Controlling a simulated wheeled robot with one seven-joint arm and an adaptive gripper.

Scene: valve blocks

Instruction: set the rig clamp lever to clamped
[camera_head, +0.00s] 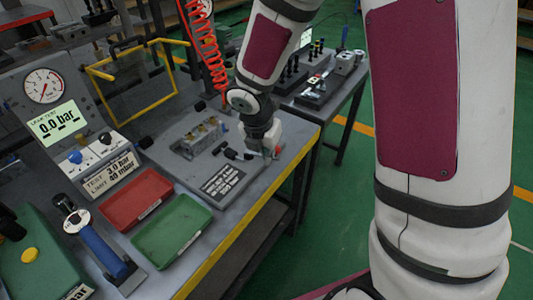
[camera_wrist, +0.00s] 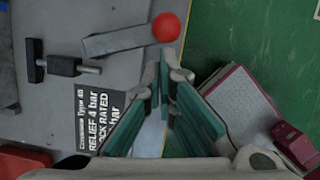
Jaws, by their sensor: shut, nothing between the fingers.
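The clamp lever shows in the wrist view as a flat grey bar (camera_wrist: 128,40) with a red ball knob (camera_wrist: 166,27) at its right end, near the edge of the grey rig plate (camera_wrist: 75,17). My gripper (camera_wrist: 166,78) is shut and empty, with its fingertips just below the knob in the picture and apart from it. In the head view my gripper (camera_head: 266,146) is low over the right end of the rig plate (camera_head: 190,165). It hides most of the lever there.
A black T-handle (camera_wrist: 62,66) stands left of the lever, beside a black label (camera_wrist: 88,112). Open green floor lies beyond the yellow bench edge (camera_head: 245,225).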

